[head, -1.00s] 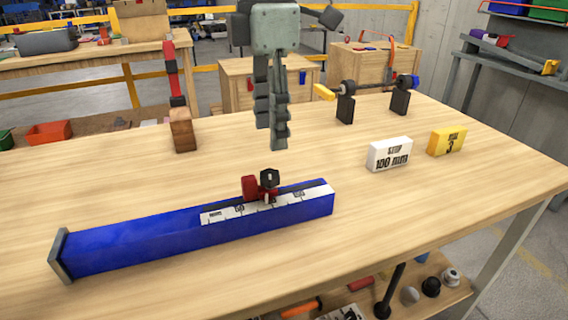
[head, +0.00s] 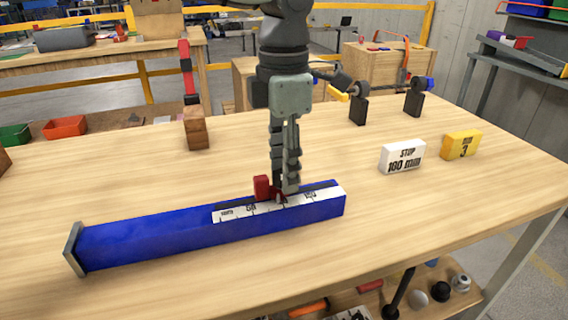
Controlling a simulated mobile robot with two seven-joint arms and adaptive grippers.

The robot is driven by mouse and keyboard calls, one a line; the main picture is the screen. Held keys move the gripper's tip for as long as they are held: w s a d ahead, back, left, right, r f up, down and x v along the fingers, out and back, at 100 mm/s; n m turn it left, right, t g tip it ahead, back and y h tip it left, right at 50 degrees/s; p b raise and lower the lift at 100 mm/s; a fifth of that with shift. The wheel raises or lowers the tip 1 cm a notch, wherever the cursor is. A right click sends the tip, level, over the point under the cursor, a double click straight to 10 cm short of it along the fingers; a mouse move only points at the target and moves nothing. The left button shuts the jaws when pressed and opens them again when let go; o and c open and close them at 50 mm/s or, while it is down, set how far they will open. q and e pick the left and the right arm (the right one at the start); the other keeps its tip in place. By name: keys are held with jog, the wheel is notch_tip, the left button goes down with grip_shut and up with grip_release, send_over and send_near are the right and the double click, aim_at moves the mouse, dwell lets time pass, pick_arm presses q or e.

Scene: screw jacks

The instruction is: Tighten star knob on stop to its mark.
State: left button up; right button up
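A long blue beam (head: 150,235) lies on the bench with a white scale strip (head: 235,213) on its right part. A red stop (head: 262,188) sits on the beam at the scale. The stop's dark star knob is hidden behind my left gripper's fingers. My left gripper (head: 285,188) comes down from above, with its fingertips at the stop, over the knob's place. A narrow gap shows between the fingers, but whether they grip the knob cannot be seen. A white card (head: 402,157) reading "STOP 100 mm" stands to the right. My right gripper is not in view.
A yellow card (head: 460,145) with a 3 stands by the white card. A wooden block (head: 197,130) stands at the back left, and dark stands (head: 358,111) at the back. The bench top in front of the beam is clear.

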pick_arm(q)
jog(key=c, duration=0.8)
jog(key=m, duration=0.3)
jog(key=o, duration=1.1)
jog(key=shift+o, duration=0.2)
notch_tip(320, 180, up, 12)
